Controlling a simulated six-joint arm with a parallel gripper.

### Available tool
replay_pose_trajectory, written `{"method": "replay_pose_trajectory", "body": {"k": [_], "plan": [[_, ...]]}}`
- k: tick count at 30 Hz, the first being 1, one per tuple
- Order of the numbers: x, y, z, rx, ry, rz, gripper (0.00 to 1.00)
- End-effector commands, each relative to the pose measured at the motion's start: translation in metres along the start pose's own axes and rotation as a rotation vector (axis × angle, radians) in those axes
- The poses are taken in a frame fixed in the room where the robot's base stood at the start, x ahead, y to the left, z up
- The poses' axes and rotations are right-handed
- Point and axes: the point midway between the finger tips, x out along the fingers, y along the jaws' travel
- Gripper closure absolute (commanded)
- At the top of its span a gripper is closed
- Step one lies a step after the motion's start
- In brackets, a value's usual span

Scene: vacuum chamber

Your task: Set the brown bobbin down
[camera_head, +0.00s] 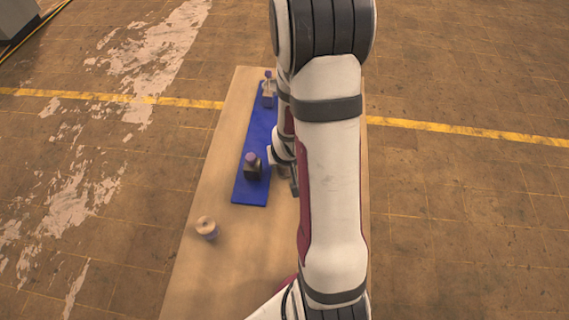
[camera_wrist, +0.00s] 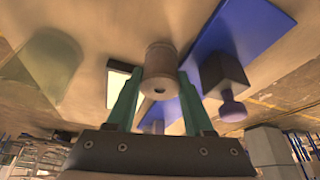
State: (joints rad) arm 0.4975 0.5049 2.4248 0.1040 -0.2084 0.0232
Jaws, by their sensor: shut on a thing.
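The brown bobbin (camera_wrist: 160,62) is between the green fingers of my gripper (camera_wrist: 160,76) in the wrist view. My gripper is shut on it. I cannot tell whether the bobbin touches the table or hangs above it. In the head view my arm hides the bobbin and most of the gripper, which is just right of the blue mat (camera_head: 248,186).
A dark block with a purple knob (camera_head: 253,170) stands on the mat near the gripper, also in the wrist view (camera_wrist: 226,78). Another knobbed object (camera_head: 268,90) is at the mat's far end. A pale spool (camera_head: 207,228) stands front left on the tan table (camera_head: 190,275).

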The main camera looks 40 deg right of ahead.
Motion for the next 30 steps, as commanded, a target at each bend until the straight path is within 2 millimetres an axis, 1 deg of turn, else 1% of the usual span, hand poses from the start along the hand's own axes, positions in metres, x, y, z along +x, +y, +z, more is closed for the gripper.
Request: {"method": "replay_pose_trajectory", "body": {"k": [4, 10, 12, 14, 16, 17, 20, 21, 23, 24, 27, 30], "plan": [[-0.038, -0.001, -0.017, 0.001, 0.010, -0.004, 1.00], [-0.059, 0.001, -0.025, -0.001, 0.004, 0.002, 1.00], [-0.070, 0.001, -0.031, 0.002, 0.007, 0.003, 1.00], [-0.074, 0.002, -0.038, 0.002, 0.004, 0.004, 1.00], [-0.073, 0.005, -0.053, 0.003, 0.004, 0.006, 1.00], [-0.072, 0.007, -0.062, 0.004, 0.003, 0.008, 1.00], [-0.061, 0.018, -0.101, 0.006, 0.000, 0.016, 1.00], [-0.056, 0.023, -0.119, 0.006, -0.001, 0.019, 1.00], [-0.047, 0.033, -0.146, 0.009, -0.005, 0.023, 1.00], [-0.041, 0.041, -0.165, 0.008, -0.006, 0.024, 1.00], [-0.027, 0.062, -0.210, 0.009, -0.008, 0.022, 1.00], [-0.016, 0.081, -0.243, 0.009, -0.008, 0.014, 1.00]]}}
